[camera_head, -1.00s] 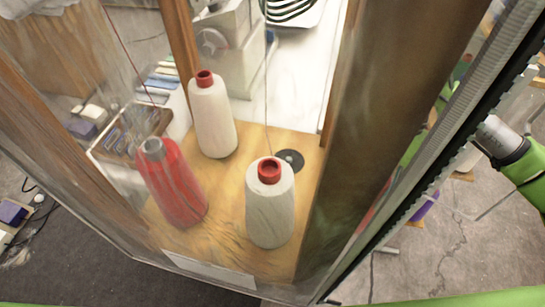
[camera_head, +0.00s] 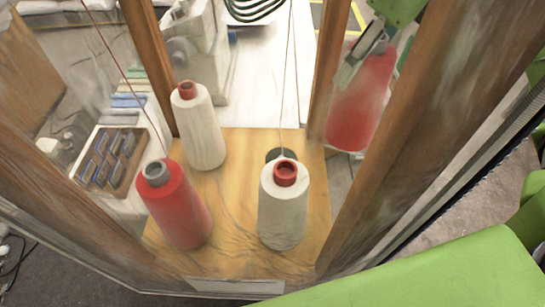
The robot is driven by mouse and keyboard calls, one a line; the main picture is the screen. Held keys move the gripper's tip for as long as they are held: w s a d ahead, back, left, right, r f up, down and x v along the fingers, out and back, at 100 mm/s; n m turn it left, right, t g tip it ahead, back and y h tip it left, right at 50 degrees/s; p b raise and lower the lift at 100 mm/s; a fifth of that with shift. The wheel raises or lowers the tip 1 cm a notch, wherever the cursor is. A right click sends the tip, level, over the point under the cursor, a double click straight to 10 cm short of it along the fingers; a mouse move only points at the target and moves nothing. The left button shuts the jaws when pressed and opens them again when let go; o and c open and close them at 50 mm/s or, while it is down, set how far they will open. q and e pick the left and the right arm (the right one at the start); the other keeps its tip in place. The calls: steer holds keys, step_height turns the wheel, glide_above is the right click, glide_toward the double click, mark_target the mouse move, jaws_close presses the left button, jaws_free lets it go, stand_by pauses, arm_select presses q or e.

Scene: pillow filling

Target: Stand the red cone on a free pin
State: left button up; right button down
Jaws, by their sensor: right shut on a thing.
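My right gripper (camera_head: 368,47) is at the upper right, shut on the top of a red cone (camera_head: 356,108). The held cone hangs slightly tilted, beyond the right edge of the wooden board (camera_head: 235,180) and between two wooden posts. A second red cone (camera_head: 180,210) with a grey top stands on the board at the left. Two white cones with red tops stand there too, one at the back (camera_head: 203,130) and one at the front right (camera_head: 282,210). A dark round base (camera_head: 279,154) shows behind the front white cone, which partly hides it; I cannot make out its pin. My left gripper is not in view.
Wooden posts (camera_head: 152,62) and (camera_head: 396,135) and clear panes frame the board. Red thread runs up from the left red cone, and thread rises near the front white cone. My green arm crosses the lower right.

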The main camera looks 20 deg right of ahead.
steer(key=w+a+f+p, duration=0.6)
steer(key=w+a+f, duration=0.1)
steer(key=a+f, duration=0.4)
steer(key=shift+a+f, duration=0.4)
steer(key=shift+f, duration=0.3)
steer(key=shift+a+f, duration=0.1)
steer(key=shift+f, duration=0.05)
steer(key=c, duration=0.9)
jaws_free()
steer(key=shift+o, duration=0.2)
